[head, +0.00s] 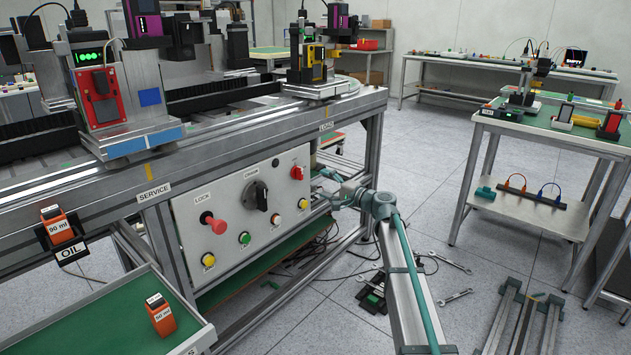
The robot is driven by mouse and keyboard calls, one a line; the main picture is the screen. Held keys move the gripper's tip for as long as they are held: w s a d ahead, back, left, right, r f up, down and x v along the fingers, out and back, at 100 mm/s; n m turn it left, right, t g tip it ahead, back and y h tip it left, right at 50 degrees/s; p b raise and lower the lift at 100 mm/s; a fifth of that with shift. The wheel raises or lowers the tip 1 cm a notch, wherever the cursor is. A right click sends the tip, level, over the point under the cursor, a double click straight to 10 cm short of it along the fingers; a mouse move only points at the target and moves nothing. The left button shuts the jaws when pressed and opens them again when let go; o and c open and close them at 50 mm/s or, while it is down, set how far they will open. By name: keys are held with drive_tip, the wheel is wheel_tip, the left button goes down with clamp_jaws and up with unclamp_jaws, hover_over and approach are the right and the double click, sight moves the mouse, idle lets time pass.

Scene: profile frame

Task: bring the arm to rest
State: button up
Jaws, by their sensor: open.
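My gripper (323,187) is small in the picture, close to the panel's right edge. It looks open, with nothing seen between its fingers. Whether it touches the panel cannot be told. The panel carries a red knob (214,223), a black rotary switch (257,195) and several coloured buttons.
The profile frame's rail (215,145) runs above the panel. An orange bottle (160,316) stands on the green tray (115,325) at lower left; another (58,228) sits in the OIL holder. Wrenches (447,262) and cables lie on the floor. A bench (560,141) stands at right.

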drive_tip(key=shift+v, duration=0.8)
